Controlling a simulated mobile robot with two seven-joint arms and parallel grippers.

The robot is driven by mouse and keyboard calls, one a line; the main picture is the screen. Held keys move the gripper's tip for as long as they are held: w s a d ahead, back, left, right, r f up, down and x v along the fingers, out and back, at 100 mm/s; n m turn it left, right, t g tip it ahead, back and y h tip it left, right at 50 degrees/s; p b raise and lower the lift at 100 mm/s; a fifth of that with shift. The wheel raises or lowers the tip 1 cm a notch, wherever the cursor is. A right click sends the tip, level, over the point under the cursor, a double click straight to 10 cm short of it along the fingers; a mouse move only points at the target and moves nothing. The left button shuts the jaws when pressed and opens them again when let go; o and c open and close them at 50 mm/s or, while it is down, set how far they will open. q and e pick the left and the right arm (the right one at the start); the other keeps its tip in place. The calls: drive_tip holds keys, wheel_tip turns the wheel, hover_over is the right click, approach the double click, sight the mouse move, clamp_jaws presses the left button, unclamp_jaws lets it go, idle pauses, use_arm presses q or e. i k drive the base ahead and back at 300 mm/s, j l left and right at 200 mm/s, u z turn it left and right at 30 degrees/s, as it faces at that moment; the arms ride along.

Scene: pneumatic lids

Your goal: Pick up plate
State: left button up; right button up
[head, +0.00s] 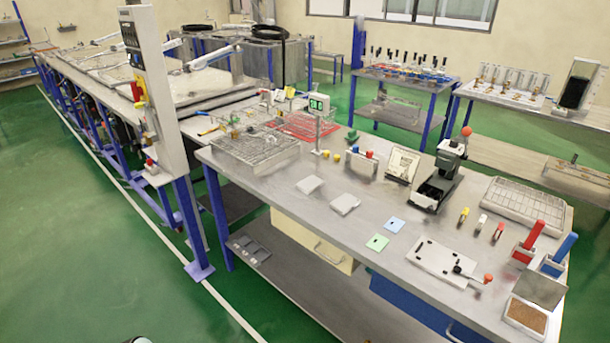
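Several flat plate-like pieces lie on the grey workbench (265,185), and I cannot tell which is the task's plate. Two light grey square plates, one farther left (309,184) and one nearer the middle (344,204), lie apart from each other. A larger white plate (440,262) with a red-knobbed lever lies near the front edge. Neither gripper shows in the head view.
A black lever press (440,184), a wire tray (525,203), red (530,240) and blue (558,255) handled tools stand on the bench's right. Wire racks (255,146) occupy its left end. A control post (150,85) stands left. Green floor (80,240) is clear.

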sight(311, 183)
drive_tip(key=i+j+z, duration=0.1)
drive_tip(key=i+j, duration=0.3)
drive_tip(key=i+j+z, duration=0.1)
drive_tip(key=i+j, duration=0.3)
drive_tip(key=j, duration=0.2)
